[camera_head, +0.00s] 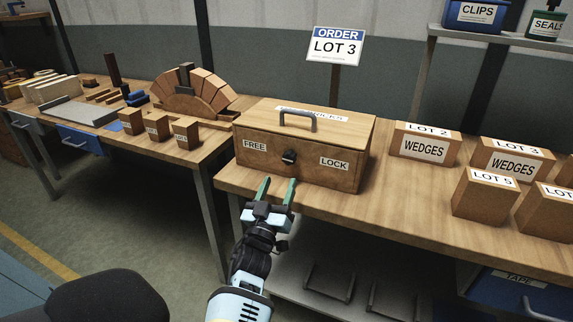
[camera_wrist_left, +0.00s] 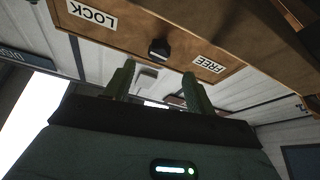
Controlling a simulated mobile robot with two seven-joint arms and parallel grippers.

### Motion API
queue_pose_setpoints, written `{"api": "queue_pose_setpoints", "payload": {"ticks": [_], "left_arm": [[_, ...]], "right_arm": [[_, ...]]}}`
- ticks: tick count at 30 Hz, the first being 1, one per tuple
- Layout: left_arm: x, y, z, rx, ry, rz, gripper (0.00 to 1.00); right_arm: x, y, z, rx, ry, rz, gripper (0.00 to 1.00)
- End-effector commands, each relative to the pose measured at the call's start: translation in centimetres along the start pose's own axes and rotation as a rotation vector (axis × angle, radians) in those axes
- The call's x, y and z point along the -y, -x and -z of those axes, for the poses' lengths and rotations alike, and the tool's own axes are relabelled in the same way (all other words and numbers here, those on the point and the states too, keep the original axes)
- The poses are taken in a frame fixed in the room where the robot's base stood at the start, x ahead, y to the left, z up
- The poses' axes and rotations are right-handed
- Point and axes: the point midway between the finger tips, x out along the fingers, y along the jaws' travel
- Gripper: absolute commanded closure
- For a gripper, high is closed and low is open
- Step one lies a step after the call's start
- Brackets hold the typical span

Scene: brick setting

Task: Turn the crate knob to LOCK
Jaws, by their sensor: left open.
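The wooden crate (camera_head: 330,178) stands on the bench with a grey handle on its lid. Its front has a dark knob (camera_head: 289,157) between the FREE label (camera_head: 255,146) on the left and the LOCK label (camera_head: 334,163) on the right. I cannot tell which way the knob points. My left gripper (camera_head: 277,188) is open and empty, its green fingers apart, just in front of and below the knob. The left wrist view shows the knob (camera_wrist_left: 159,48) beyond and between the fingertips, apart from them, with the labels upside down. My right gripper is not in view.
Wedge boxes (camera_head: 425,146) and smaller LOT boxes (camera_head: 485,196) stand right of the crate. An ORDER LOT 3 sign (camera_head: 335,46) rises behind it. A left bench holds small blocks (camera_head: 187,133) and a brick arch (camera_head: 195,92). The bench front before the crate is clear.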

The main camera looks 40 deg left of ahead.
Motion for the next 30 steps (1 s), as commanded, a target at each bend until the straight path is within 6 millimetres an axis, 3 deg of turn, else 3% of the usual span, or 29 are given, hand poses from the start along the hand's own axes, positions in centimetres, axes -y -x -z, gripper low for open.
{"api": "queue_pose_setpoints", "payload": {"ticks": [7,21,30], "left_arm": [[0.0,-0.9,0.1,-0.001,0.0,0.0,0.45],[0.0,-7.0,0.0,0.0,0.0,0.001,0.45],[0.1,-7.8,0.0,0.002,-0.001,0.001,0.45]], "right_arm": [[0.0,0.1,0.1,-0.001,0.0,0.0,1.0],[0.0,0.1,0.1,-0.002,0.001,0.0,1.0],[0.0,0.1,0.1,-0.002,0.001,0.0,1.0]]}}
